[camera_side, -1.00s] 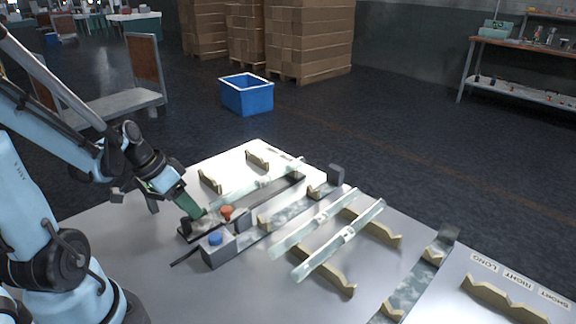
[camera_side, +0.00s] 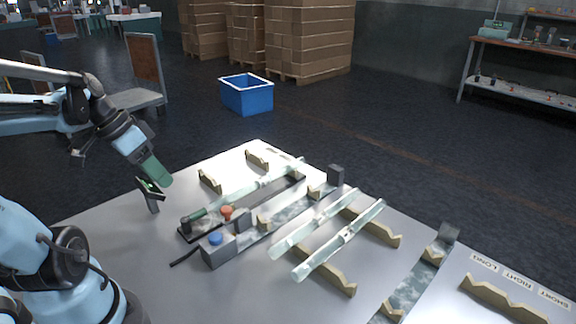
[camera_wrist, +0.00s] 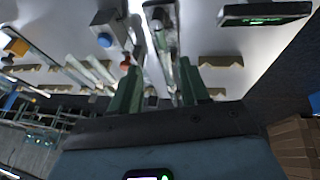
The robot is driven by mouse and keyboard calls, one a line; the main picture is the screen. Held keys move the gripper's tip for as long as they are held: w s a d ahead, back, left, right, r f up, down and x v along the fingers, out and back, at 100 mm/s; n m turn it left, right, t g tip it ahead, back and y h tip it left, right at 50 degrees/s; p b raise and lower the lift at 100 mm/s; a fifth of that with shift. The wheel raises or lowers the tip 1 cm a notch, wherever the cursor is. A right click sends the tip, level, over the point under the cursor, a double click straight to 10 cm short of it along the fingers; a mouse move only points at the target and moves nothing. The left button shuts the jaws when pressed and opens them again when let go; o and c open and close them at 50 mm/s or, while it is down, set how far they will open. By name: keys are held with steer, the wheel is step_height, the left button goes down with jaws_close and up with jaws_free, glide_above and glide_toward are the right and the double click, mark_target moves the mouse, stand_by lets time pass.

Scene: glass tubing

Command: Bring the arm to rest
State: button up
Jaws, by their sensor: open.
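My gripper (camera_side: 156,172) is raised above the left part of the table (camera_side: 120,222), away from the tubes. Its two green fingers stand apart with nothing held between them in the wrist view (camera_wrist: 158,85). A glass tube (camera_side: 245,188) lies along the dark fixture with the red button (camera_side: 227,212). Two more glass tubes (camera_side: 312,225) (camera_side: 340,240) lie side by side across tan notched cradles (camera_side: 330,272). The blue button (camera_side: 215,239) is on a grey block at the near end of a second fixture.
A small display on a post (camera_side: 150,190) stands close beside my gripper. A long grey fixture (camera_side: 420,275) and an empty notched cradle (camera_side: 505,300) are at the right, near printed labels. A blue bin (camera_side: 246,95) and stacked boxes (camera_side: 318,40) stand on the floor behind.

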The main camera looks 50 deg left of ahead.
steer(key=shift+d+r, duration=0.1)
stand_by(0.3)
steer(key=w+d+t+y, duration=0.1)
steer(key=w+d, duration=0.3)
steer(key=d, duration=0.3)
steer(key=w+d+t+y, duration=0.1)
steer(key=w+d, duration=0.3)
steer(key=d, duration=0.4)
steer(key=shift+d+f+t, duration=0.25)
steer(key=shift+f+t, duration=0.05)
steer(key=shift+t, duration=0.1)
